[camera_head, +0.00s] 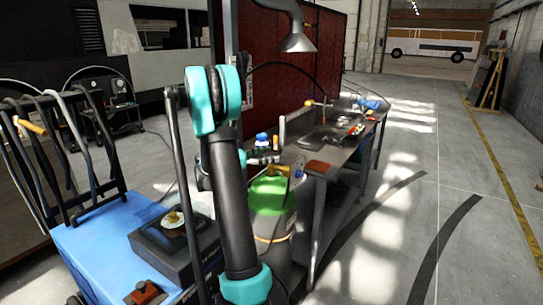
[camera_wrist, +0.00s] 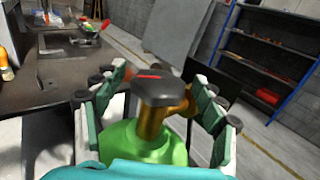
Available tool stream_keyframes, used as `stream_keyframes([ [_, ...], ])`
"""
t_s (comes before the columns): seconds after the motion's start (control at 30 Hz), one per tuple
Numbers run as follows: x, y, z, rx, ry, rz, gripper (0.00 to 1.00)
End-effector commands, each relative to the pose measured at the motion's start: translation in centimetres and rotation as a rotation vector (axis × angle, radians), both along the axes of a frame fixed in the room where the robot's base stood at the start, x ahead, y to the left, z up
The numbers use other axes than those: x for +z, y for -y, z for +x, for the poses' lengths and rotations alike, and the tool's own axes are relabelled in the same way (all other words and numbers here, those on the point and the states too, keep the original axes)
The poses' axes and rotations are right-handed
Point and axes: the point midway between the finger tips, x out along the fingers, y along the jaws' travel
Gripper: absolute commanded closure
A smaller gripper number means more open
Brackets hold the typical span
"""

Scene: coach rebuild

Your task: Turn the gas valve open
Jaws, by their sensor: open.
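The gas valve has a dark knob (camera_wrist: 158,86) with a red mark on top, set on a brass body (camera_wrist: 151,124). It stands on the green shoulder of a gas cylinder (camera_wrist: 172,150). The cylinder (camera_head: 268,196) also shows in the head view, beside the workbench. My gripper (camera_wrist: 160,95) is open, with one finger on each side of the knob. I cannot tell whether either finger touches it. In the head view my arm hides part of the valve, and the gripper is hard to make out there.
A metal workbench (camera_head: 335,152) with tools on it stands just right of the cylinder. A blue cart (camera_head: 95,240) with hoses stands at the left. In the wrist view, a blue-framed shelf (camera_wrist: 265,60) is at the back right.

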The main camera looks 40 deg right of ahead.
Motion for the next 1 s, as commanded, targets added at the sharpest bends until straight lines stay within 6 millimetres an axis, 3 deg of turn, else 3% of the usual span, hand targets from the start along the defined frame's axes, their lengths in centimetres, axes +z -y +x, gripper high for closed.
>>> stream_keyframes([
  [0.43,0.0,0.94,-0.3,0.0,0.0,0.0,0.31],
  [0.83,0.0,0.91,-0.29,0.0,0.0,0.0,0.8],
  [1.0,0.01,0.94,-0.41,0.04,0.0,0.0,0.8],
])
